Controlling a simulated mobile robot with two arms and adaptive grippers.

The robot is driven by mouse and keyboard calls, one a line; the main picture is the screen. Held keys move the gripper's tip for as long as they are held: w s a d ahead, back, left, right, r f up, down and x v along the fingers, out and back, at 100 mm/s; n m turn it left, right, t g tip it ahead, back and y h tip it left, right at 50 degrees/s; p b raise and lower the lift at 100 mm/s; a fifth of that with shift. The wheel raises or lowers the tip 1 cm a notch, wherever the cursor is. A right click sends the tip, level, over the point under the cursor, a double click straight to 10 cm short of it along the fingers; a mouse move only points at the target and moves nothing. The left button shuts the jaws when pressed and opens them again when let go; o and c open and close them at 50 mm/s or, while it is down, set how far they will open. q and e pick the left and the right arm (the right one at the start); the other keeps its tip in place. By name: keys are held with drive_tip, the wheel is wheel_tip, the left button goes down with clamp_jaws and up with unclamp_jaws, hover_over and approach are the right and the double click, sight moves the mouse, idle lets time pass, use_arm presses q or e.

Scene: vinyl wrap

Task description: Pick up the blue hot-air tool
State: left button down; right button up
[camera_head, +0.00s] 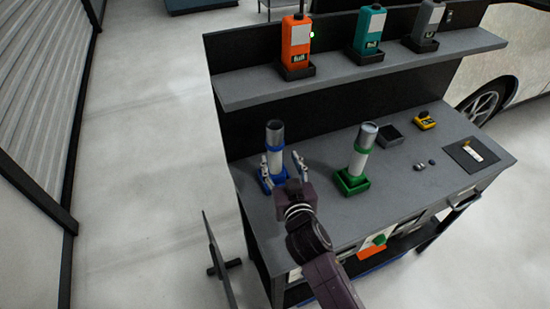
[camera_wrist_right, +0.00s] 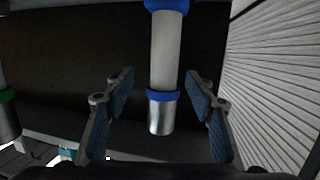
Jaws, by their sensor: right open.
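The blue hot-air tool (camera_head: 274,149) stands upright in a blue holder on the left part of the workbench. It has a silver body, blue bands and a dark open top. My right gripper (camera_head: 281,168) is open, with one finger on each side of the tool near its lower part. In the right wrist view the tool (camera_wrist_right: 163,60) lies between the two open fingers (camera_wrist_right: 160,115), with a gap on both sides. I cannot see either finger touching it. My left gripper is not in view.
A similar green-banded tool (camera_head: 359,151) stands in a green holder (camera_head: 351,183) to the right. A shelf (camera_head: 380,68) above holds orange (camera_head: 297,43), teal (camera_head: 369,30) and grey (camera_head: 428,20) devices. A small empty tray (camera_head: 391,137) and a yellow item (camera_head: 425,120) sit farther right.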

sight(276, 155)
drive_tip(key=shift+w+a+r+p, duration=0.1)
drive_tip(key=shift+w+a+p, duration=0.15)
drive_tip(key=shift+w, duration=0.3)
drive_tip(key=shift+w+a+p, duration=0.2)
drive_tip(key=shift+w+p, duration=0.05)
drive_tip(key=shift+w, duration=0.3)
drive_tip(key=x, duration=0.2)
drive_tip(key=shift+w+a+f, duration=0.15)
drive_tip(key=shift+w+f, duration=0.05)
drive_tip(key=shift+w, duration=0.15)
drive_tip(key=shift+w+p, duration=0.1)
drive_tip(key=shift+p, duration=0.2)
drive_tip(key=shift+f, duration=0.1)
drive_tip(key=c, duration=0.5)
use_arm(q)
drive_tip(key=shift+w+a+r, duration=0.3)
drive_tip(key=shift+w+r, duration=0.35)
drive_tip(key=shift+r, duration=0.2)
use_arm(e)
clamp_jaws()
drive_tip(key=shift+w, duration=0.1)
